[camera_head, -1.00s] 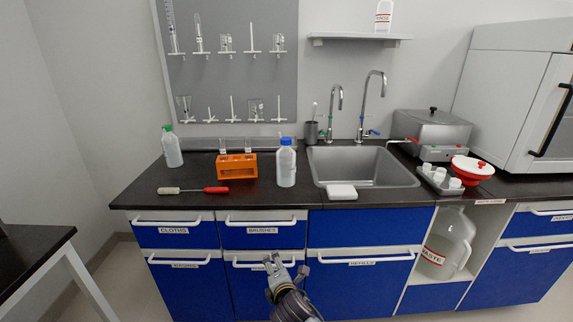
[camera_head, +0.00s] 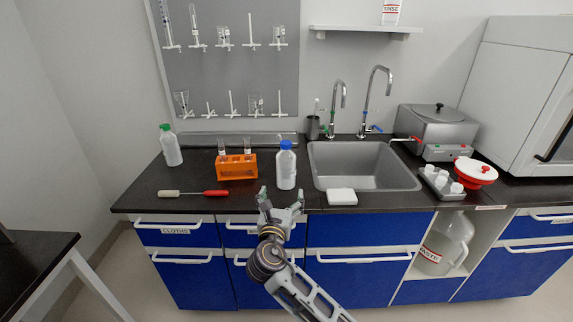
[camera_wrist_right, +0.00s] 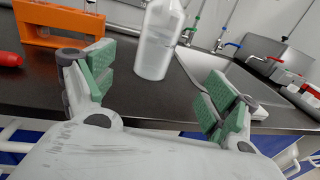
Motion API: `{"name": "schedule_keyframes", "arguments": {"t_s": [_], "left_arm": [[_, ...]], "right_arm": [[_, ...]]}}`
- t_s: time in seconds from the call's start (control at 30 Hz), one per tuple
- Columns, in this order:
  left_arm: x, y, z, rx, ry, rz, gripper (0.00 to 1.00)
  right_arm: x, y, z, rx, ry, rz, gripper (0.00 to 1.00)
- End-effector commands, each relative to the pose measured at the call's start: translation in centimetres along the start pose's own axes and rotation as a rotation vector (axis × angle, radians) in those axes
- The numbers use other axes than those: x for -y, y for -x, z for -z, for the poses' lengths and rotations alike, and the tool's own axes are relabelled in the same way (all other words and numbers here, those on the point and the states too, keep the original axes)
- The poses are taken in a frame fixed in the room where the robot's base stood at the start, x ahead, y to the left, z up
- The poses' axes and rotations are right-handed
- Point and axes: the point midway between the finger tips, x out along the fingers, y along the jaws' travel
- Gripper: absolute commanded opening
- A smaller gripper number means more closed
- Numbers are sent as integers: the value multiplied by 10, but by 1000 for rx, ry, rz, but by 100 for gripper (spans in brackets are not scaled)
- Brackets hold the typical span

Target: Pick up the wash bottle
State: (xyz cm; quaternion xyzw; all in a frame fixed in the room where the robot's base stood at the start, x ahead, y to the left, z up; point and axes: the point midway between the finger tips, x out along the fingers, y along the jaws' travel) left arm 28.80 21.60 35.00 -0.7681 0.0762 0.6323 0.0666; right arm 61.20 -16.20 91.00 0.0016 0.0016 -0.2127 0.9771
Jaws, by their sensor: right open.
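A white, translucent bottle with a blue cap (camera_head: 286,166) stands upright on the black counter, left of the sink. Its lower body also shows in the right wrist view (camera_wrist_right: 158,42); its cap is cut off there. A similar bottle with a green top (camera_head: 171,146) stands farther left by the wall. I cannot tell for sure which one is the wash bottle. My right gripper (camera_head: 282,201) is open and empty at the counter's front edge, just in front of the blue-capped bottle. In the right wrist view its green-padded fingers (camera_wrist_right: 160,92) are spread wide, with the bottle beyond them.
An orange rack (camera_head: 236,167) with tubes stands left of the blue-capped bottle. A red-and-white handled tool (camera_head: 193,193) lies in front of the rack. A white block (camera_head: 342,197) sits at the front rim of the sink (camera_head: 365,180). Counter between bottle and front edge is clear.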

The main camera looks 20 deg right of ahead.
Motion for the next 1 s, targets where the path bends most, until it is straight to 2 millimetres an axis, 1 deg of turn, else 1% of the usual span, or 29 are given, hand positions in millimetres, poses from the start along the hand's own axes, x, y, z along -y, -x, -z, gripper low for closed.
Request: {"name": "schedule_keyframes", "arguments": {"t_s": [0.33,0.47,0.67,1.0], "left_arm": [[0,0,-1,1,0,0,40],[0,0,0,2,0,0,40],[-2,5,3,5,-1,-3,40],[-5,17,12,13,-3,-9,40]], "right_arm": [[0,0,0,2,4,1,87],[0,-5,0,3,4,1,87],[0,-24,0,3,4,1,87],[-1,-66,-1,4,3,1,87]]}}
